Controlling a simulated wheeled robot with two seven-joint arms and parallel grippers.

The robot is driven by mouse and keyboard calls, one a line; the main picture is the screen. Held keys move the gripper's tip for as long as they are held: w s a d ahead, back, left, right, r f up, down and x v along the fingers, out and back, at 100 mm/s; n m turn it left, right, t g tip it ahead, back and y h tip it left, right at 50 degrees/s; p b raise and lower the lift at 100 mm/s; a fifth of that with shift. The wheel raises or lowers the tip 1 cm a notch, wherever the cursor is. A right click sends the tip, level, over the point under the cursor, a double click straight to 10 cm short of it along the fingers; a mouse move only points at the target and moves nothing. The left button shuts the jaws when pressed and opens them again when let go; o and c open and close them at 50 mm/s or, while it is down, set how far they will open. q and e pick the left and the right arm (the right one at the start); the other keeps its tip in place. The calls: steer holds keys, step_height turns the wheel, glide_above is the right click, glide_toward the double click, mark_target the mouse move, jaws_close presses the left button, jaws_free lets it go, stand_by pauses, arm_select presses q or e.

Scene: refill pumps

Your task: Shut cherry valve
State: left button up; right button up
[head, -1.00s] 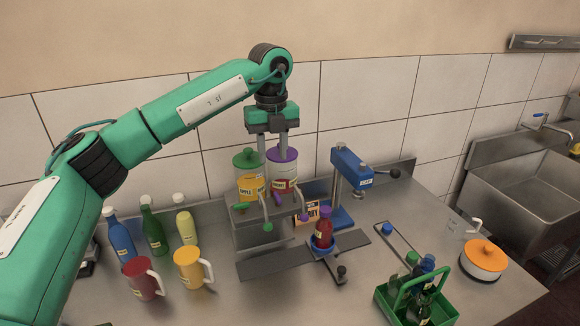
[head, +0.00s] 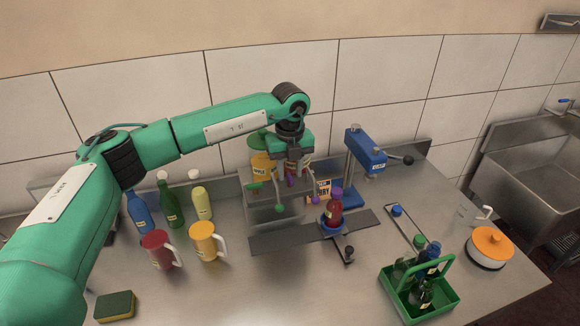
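The cherry tank (head: 304,162), with a purple lid in the earlier frame, stands at the back of the counter and is now mostly hidden by my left gripper. Its valve handle (head: 291,181) is purple and shows low on the front, just below and between my fingers. My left gripper (head: 292,172) points down in front of the tank, its two fingers apart. Contact with the handle cannot be told. The cherry spout has a purple tip (head: 314,200). A dark red bottle (head: 333,213) with a purple top stands in a blue ring right of the spout. My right gripper is not in view.
The apple tank (head: 262,166) and its green handle (head: 254,186) are close on the left. A blue press (head: 365,152) stands on the right. Bottles (head: 170,205), mugs (head: 203,241), a sponge (head: 115,306), a green crate (head: 447,298) and an orange-lidded pot (head: 488,250) surround the station.

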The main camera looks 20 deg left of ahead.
arm_select(q)
steer(key=shift+f, duration=0.55)
jaws_close()
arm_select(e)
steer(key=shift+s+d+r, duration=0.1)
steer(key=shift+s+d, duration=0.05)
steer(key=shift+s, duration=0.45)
